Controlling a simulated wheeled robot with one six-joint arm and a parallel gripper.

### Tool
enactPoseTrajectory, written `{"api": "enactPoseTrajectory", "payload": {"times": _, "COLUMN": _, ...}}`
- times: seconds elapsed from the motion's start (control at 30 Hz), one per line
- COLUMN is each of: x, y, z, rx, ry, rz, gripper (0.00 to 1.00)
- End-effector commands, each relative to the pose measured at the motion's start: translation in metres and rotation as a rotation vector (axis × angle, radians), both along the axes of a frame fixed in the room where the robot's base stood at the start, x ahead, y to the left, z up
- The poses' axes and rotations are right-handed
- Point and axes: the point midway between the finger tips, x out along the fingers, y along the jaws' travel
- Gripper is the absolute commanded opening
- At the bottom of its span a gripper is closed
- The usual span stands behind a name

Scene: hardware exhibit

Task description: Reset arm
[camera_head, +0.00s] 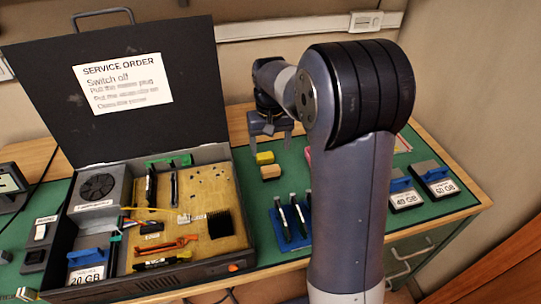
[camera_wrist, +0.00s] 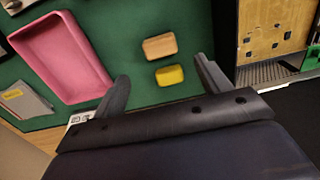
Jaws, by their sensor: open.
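My gripper (camera_head: 270,132) is raised above the green-topped workbench (camera_head: 250,215), to the right of the open computer case. In the wrist view my gripper (camera_wrist: 160,82) shows its two fingers spread apart with nothing between them. A tan block (camera_wrist: 159,46) and a yellow block (camera_wrist: 170,75) lie on the green mat beyond the fingers. The same yellow block (camera_head: 265,157) and tan block (camera_head: 270,172) show below my gripper in the head view. My arm hides part of the bench.
The open case (camera_head: 235,262) has a raised lid (camera_head: 180,75) bearing a service order sheet (camera_head: 122,83). A pink tray (camera_wrist: 62,55) lies left of the blocks in the wrist view. Drives labelled 40 GB (camera_head: 405,198) and 60 GB (camera_head: 437,184) sit at the right.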

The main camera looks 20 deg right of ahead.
Motion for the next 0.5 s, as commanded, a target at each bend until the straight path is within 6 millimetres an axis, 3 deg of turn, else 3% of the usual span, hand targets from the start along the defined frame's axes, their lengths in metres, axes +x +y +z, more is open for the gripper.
{"api": "enactPoseTrajectory", "payload": {"times": 0.17, "x": 0.0, "y": 0.0, "z": 0.0111, "rx": 0.0, "ry": 0.0, "rz": 0.0, "gripper": 0.72}}
{"api": "enactPoseTrajectory", "payload": {"times": 0.5, "x": -0.0002, "y": 0.0, "z": 0.0103, "rx": 0.0, "ry": 0.001, "rz": 0.0, "gripper": 0.72}}
